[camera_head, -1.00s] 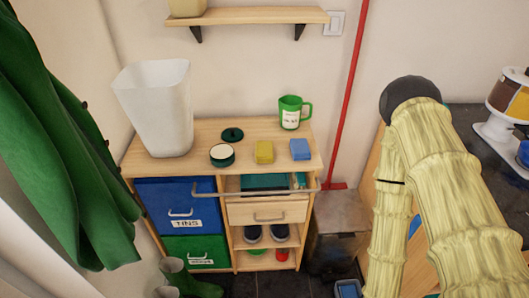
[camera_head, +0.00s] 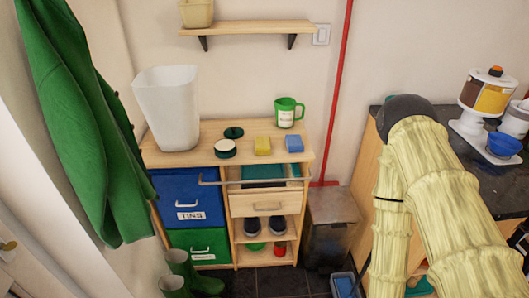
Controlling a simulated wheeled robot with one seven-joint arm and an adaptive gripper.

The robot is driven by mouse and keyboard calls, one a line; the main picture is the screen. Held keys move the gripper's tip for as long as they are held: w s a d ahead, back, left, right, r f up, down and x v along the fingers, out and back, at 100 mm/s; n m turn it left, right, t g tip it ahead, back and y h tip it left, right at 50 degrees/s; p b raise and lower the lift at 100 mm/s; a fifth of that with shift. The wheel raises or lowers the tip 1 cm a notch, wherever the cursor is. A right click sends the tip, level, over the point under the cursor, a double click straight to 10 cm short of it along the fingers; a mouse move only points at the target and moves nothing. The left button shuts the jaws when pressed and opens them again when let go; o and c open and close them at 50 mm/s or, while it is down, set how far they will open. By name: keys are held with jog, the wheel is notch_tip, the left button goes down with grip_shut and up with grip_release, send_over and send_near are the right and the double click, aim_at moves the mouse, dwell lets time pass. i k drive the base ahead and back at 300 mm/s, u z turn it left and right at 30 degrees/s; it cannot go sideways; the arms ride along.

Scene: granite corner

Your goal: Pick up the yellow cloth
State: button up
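A small yellow block-shaped thing, which looks like the yellow cloth (camera_head: 262,145), lies on top of the wooden cabinet (camera_head: 190,158). A similar blue cloth (camera_head: 294,144) lies just to its right, apart from it. A round dark green tin (camera_head: 225,148) with a pale top is to its left, with a dark green lid (camera_head: 234,133) behind. My pale yellow, sleeved arm fills the right side of the picture, well to the right of the cabinet. My gripper is not in view.
A white bin (camera_head: 168,108) and a green mug (camera_head: 288,112) stand on the cabinet. A metal rail (camera_head: 250,182) crosses its front. A red pole (camera_head: 338,90) leans by the wall. A grey bin (camera_head: 332,222) stands to the right. A green coat (camera_head: 88,130) hangs left; green boots (camera_head: 185,275) stand below.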

aim_at(262, 144)
jog(key=z, duration=1.1)
jog(key=i, duration=0.75)
jog(key=u, duration=1.8)
